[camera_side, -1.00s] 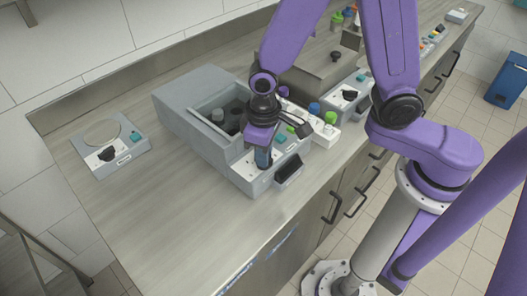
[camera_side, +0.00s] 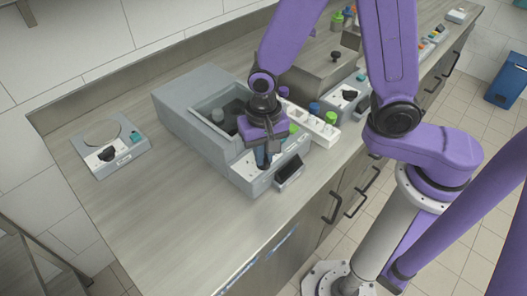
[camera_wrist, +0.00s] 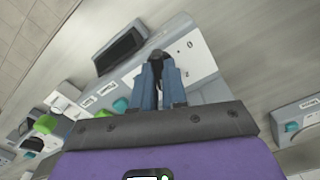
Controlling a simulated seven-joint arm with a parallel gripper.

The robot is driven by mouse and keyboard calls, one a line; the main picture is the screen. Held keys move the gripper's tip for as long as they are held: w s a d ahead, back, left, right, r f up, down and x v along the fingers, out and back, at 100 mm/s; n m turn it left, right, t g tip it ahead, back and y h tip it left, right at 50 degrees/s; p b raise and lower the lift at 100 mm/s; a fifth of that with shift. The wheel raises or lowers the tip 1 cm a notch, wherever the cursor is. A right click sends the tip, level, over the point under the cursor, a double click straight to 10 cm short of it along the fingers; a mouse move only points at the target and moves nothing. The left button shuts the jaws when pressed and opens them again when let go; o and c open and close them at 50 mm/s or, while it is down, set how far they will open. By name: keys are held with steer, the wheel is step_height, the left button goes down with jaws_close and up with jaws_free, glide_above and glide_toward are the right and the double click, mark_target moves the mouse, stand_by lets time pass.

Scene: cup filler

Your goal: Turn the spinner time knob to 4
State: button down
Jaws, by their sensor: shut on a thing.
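The spinner is a grey box-shaped machine (camera_side: 180,105) with an open well on top and a white front panel, in the side view. Its black time knob (camera_wrist: 158,55) shows in the wrist view at the fingertips, partly covered by them. My gripper (camera_side: 264,160) points down onto the panel in the side view, hiding the knob there. In the wrist view my gripper's blue fingers (camera_wrist: 159,70) are shut on the knob. White panel (camera_wrist: 200,60) with small dial marks shows to the right of the knob. I cannot read which mark the knob points at.
A white rack with colored caps (camera_side: 318,125) stands close right of the spinner. A small device with a round plate (camera_side: 110,155) is at the left. A dark display (camera_side: 289,170) juts from the spinner's front. The counter at front left is clear.

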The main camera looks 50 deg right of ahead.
steer(key=shift+m, duration=0.5)
steer(key=c, duration=1.2)
jaws_free()
steer(key=shift+o, duration=0.2)
steer(key=shift+r, duration=0.1)
step_height(320, 180, up, 17)
steer(key=shift+r, duration=0.15)
